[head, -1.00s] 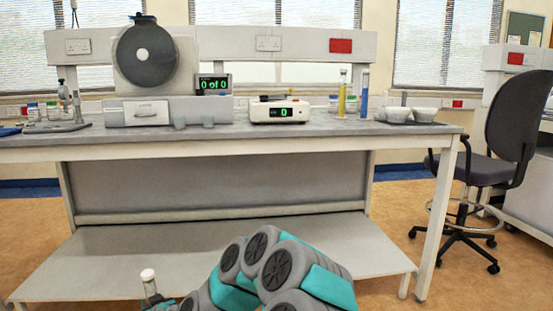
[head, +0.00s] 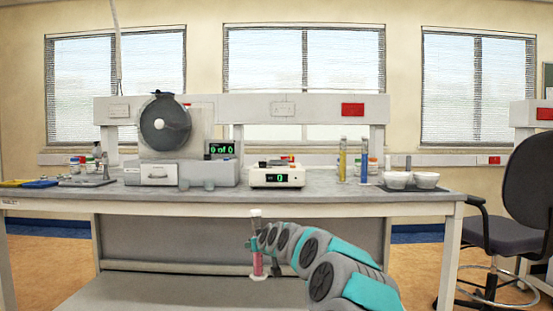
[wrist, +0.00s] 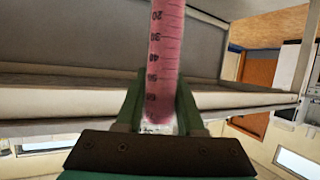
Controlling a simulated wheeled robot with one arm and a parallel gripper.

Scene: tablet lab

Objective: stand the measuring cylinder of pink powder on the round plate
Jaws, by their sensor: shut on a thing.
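The measuring cylinder of pink powder (head: 257,265) is upright in front of the bench, below the worktop's front edge, with its pale top showing above my gripper (head: 256,244). My gripper is shut on it. In the wrist view the pink cylinder (wrist: 166,45), with its black scale marks, stands between the green fingers of my gripper (wrist: 161,100). A white device (head: 277,178) with a green 0 on its display stands on the bench. Its top is seen nearly edge-on, so I cannot clearly make out a round plate there.
The grey bench (head: 330,196) has a free front strip. An upright dark disc (head: 165,125) is on the machine at left. Yellow (head: 343,160) and blue (head: 364,160) cylinders and white bowls (head: 397,180) stand right of the device. A chair (head: 515,225) is at right.

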